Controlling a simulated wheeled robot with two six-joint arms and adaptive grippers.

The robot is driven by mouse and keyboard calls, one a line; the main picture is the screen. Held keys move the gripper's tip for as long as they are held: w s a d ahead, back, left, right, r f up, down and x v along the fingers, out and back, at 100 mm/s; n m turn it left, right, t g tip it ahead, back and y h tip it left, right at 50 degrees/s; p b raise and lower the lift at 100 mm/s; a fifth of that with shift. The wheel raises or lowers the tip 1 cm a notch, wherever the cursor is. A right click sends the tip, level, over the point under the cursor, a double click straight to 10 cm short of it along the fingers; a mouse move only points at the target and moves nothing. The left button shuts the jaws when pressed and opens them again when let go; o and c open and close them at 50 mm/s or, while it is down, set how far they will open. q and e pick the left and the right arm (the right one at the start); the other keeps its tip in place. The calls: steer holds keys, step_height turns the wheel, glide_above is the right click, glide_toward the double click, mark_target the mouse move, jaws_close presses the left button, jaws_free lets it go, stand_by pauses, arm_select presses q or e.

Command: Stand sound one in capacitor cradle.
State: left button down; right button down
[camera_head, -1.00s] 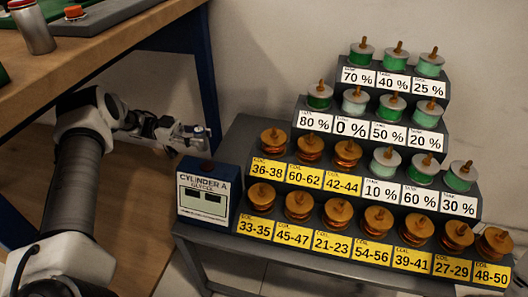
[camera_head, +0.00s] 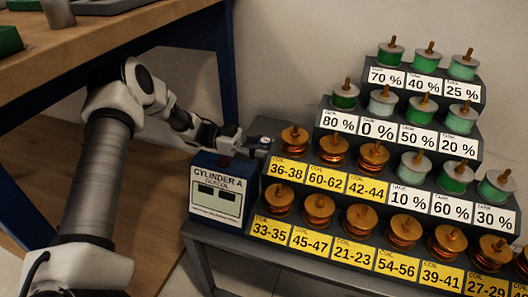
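My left arm comes in from the lower left. My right gripper is out of view. No capacitor cradle can be made out. A plain silver can (camera_head: 58,13) stands on the wooden bench at the top left, cut by the picture edge; I cannot tell whether it is a capacitor.
The gauge box (camera_head: 217,190) reads "CYLINDER A GLYCOL". The stepped rack (camera_head: 262,127) carries copper coils (camera_head: 319,207) and green-and-white tanks (camera_head: 427,55) with labels. The wooden bench (camera_head: 110,55) with its blue leg (camera_head: 229,70) overhangs my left arm.

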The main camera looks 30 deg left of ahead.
arm_select(q)
steer(key=c, duration=0.8)
jaws_free()
steer(key=shift+o, duration=0.2)
